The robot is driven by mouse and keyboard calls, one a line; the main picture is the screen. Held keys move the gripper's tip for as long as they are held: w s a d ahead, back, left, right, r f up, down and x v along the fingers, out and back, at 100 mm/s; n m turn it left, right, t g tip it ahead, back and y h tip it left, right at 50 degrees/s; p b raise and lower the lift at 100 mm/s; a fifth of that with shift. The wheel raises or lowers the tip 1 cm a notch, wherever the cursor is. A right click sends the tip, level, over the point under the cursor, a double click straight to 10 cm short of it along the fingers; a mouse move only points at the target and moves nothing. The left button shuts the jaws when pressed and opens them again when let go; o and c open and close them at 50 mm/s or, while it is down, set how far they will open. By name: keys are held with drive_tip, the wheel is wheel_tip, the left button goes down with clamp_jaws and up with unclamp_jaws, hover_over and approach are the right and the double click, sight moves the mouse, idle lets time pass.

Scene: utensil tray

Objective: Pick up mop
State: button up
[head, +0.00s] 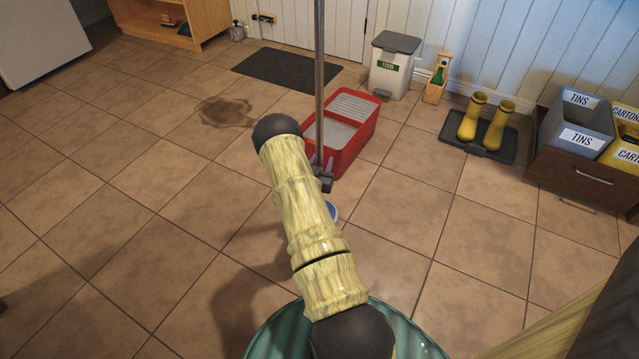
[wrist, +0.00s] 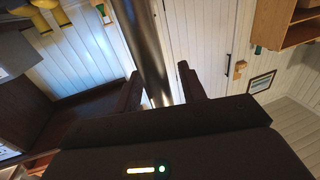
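The mop shows as a long grey metal handle (head: 319,70), roughly upright in the head view and passing in front of a red bucket (head: 352,150). Its lower end is hidden behind my arm, so I cannot see the mop head. My gripper (head: 322,180) is at the lower visible part of the handle. In the wrist view, the handle (wrist: 146,45) runs between the two dark fingers of my gripper (wrist: 162,88). The fingers are apart, with a narrow gap showing on the handle's right side.
A dark stain (head: 225,111) lies on the tiled floor near a dark mat (head: 286,69). A lidded bin (head: 394,75), yellow boots (head: 484,122) on a tray, and a drawer unit (head: 585,180) stand at the right. A small blue-and-white thing (head: 332,210) is partly hidden. The left floor is clear.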

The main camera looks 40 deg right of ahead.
sight(321, 139)
clamp_jaws()
drive_tip(key=shift+r, duration=0.1)
wheel_tip(321, 139, up, 10)
drive_tip(key=p, duration=0.6)
idle(0.4)
